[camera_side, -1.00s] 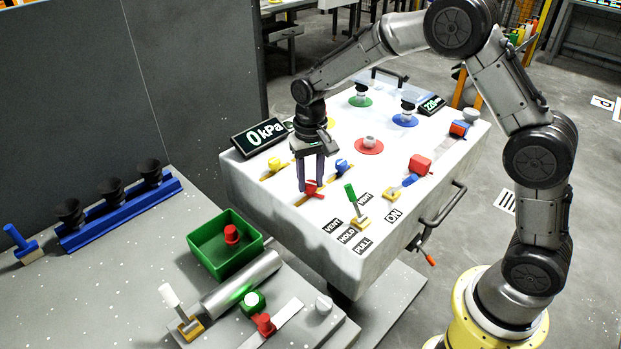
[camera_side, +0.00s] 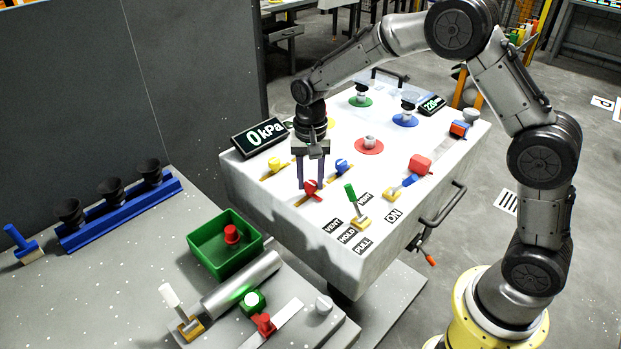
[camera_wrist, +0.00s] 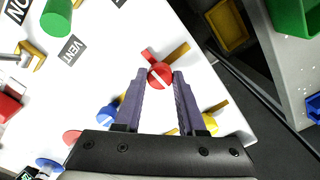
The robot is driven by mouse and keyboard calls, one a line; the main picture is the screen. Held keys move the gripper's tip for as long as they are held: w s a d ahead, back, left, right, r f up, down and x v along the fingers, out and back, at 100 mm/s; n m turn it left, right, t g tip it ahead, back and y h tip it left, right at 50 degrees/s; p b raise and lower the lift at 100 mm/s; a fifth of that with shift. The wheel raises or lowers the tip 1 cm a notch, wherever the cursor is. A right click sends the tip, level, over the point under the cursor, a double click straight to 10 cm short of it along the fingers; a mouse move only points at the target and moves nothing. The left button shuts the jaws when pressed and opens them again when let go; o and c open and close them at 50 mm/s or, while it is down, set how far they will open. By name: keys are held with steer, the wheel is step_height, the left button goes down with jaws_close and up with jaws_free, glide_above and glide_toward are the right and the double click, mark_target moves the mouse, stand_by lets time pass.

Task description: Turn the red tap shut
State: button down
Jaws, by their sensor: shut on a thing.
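The red tap (camera_side: 311,186) sits on a short brass-coloured strip on the front part of the white bench top. In the wrist view the red tap (camera_wrist: 160,76) shows a round head with a white line and a red arm pointing to the upper left. The line and arm lie across the brass strip rather than along it. My gripper (camera_side: 312,184) points straight down, shut on the tap. In the wrist view my gripper (camera_wrist: 160,78) has one finger on each side of the head. The fingers partly hide the strip.
A yellow tap (camera_side: 273,165) and a blue tap (camera_side: 342,166) stand close behind. A green-handled lever (camera_side: 351,194) stands close to the right. The display (camera_side: 261,134) reads 0 kPa. A green bin (camera_side: 213,262) with a red piece stands front left.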

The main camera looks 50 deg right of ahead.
mark_target(311, 183)
steer(key=shift+w+r, duration=0.1)
steer(key=shift+r, duration=0.05)
steer(key=c, duration=0.5)
jaws_free()
step_height(311, 183, up, 14)
